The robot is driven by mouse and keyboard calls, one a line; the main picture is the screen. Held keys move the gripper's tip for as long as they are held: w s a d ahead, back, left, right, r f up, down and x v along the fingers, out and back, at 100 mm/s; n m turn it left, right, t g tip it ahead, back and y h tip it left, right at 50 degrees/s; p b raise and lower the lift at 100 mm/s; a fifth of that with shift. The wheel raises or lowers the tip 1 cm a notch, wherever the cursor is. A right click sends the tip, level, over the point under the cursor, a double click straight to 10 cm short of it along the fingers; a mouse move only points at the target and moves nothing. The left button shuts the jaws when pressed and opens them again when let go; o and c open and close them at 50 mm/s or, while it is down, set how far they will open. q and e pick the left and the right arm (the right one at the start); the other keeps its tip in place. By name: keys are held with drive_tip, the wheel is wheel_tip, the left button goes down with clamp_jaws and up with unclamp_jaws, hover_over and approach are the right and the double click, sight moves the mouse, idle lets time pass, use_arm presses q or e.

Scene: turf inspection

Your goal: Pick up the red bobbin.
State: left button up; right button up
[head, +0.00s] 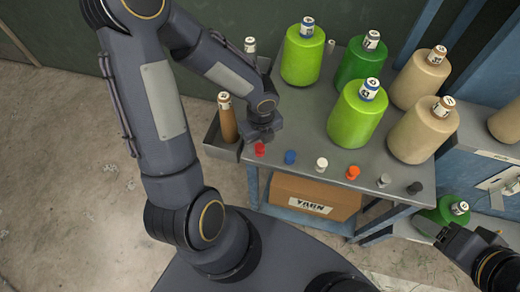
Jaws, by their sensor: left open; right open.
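The red bobbin (260,150) is small and stands at the front left edge of the grey table (305,128). My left gripper (262,138) is open and empty just behind and above the red bobbin, pointing down toward the table. A small gap seems to show between them, but I cannot tell whether they touch. My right gripper (446,237) is at the lower right, away from the table top, and holds nothing that I can see.
Blue (290,157), white (322,164), orange (352,173), grey (384,181) and dark (415,188) bobbins line the front edge. Large green (357,115) and beige (423,132) cones stand behind. A brown cone (228,120) is in a side tray (215,147). A yarn box (300,195) sits below.

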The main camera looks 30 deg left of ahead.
sight(260, 147)
use_arm(q)
wheel_tip(260, 147, down, 4)
drive_tip(key=shift+a+f+b, duration=0.1)
drive_tip(key=shift+b, duration=0.25)
drive_tip(key=c, duration=1)
